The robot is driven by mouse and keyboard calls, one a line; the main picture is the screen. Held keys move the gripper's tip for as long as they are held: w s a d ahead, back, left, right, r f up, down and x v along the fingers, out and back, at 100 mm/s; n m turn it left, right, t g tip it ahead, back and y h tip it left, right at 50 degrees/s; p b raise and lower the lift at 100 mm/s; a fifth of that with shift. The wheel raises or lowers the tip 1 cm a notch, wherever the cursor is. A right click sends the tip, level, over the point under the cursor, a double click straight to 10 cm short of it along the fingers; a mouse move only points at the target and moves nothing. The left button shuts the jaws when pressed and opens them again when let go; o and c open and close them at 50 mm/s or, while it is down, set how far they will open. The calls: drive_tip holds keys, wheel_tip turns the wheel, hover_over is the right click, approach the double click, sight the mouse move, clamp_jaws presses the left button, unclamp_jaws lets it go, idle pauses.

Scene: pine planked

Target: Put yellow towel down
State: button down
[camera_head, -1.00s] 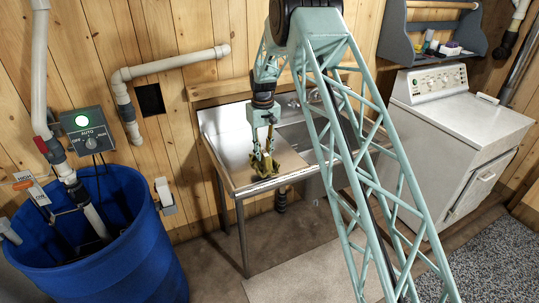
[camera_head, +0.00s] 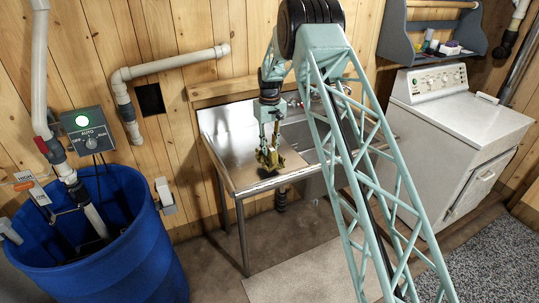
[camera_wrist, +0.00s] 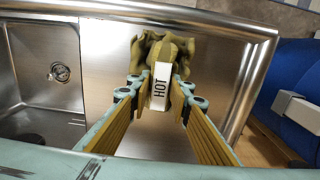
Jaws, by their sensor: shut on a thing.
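The yellow towel (camera_head: 268,161) is a crumpled olive-yellow bundle at my gripper's tips, over the front part of the steel drainboard. In the wrist view the towel (camera_wrist: 147,46) bunches at and beyond the fingertips. My gripper (camera_head: 267,148) points down and is shut on the towel. In the wrist view my gripper's fingers (camera_wrist: 160,84) stand on both sides of it. A white label reading HOT (camera_wrist: 160,87) shows between the fingers, in front of the towel. I cannot tell whether the towel's underside touches the steel.
The steel sink unit (camera_head: 229,149) has a flat drainboard, with the basin (camera_wrist: 42,62) beside it. A blue barrel (camera_head: 140,255) stands at left and a white washing machine (camera_head: 455,125) at right. Bare drainboard lies around the towel.

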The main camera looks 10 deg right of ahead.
drive_tip(key=shift+f, duration=1.6)
drive_tip(key=shift+s+f, duration=0.1)
drive_tip(key=shift+f, duration=0.05)
drive_tip(key=c, duration=2.4)
unclamp_jaws()
wheel_tip(320, 180, up, 12)
drive_tip(key=shift+f, duration=0.25)
drive_tip(key=shift+r, duration=0.35)
drive_tip(key=shift+r, duration=0.15)
